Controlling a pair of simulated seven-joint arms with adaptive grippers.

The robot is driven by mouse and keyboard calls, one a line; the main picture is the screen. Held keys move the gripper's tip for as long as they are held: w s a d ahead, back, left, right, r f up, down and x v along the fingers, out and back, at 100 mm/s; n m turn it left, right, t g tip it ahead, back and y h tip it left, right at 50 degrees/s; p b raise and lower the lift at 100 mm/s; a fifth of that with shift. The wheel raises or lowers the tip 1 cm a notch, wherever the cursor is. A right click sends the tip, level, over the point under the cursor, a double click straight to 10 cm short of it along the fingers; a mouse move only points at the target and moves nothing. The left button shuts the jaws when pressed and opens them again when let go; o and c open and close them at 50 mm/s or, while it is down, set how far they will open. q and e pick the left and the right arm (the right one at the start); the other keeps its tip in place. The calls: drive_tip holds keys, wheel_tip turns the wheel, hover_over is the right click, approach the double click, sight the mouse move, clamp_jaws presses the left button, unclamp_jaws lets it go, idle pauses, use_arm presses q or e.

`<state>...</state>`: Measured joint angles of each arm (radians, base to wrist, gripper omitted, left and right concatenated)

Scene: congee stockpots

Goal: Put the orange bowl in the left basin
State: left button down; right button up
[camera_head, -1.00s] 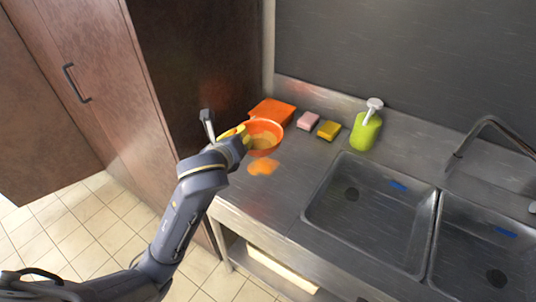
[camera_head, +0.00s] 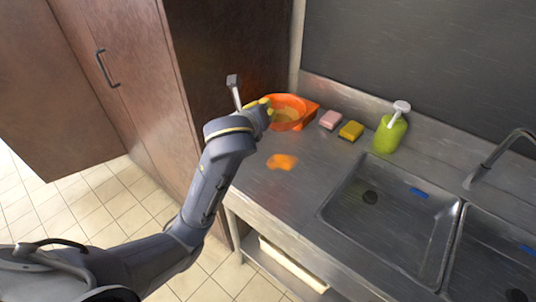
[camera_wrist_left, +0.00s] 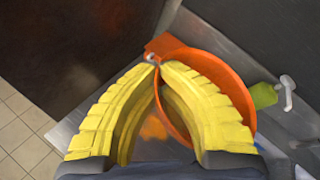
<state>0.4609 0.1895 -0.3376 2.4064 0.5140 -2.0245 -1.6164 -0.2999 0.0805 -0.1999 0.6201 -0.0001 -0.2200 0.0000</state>
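The orange bowl (camera_head: 287,122) is at the back left of the counter in the head view, and its rim also shows large in the left wrist view (camera_wrist_left: 239,97). My left gripper (camera_head: 267,104) has its yellow fingers at the bowl's left rim. In the left wrist view the fingertips (camera_wrist_left: 153,62) come together on the rim, one finger inside the bowl and one outside. The bowl looks raised off the counter, though its underside is hidden. The left basin (camera_head: 395,222) is to the right and nearer, with a blue item (camera_head: 418,192) in it. My right gripper is not in view.
A flat orange item (camera_head: 313,106) lies partly behind the bowl. A pink sponge (camera_head: 330,120), a yellow sponge (camera_head: 351,131) and a green soap bottle (camera_head: 390,134) line the back. An orange patch (camera_head: 282,161) marks the counter. The faucet (camera_head: 500,150) stands behind the basins; the right basin (camera_head: 500,262) is partly cut off.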

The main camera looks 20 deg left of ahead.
use_arm(q)
wheel_tip(320, 180, down, 17)
drive_tip(key=shift+r, duration=0.2)
idle(0.4)
drive_tip(key=shift+f, duration=0.15)
drive_tip(key=c, duration=1.6)
unclamp_jaws()
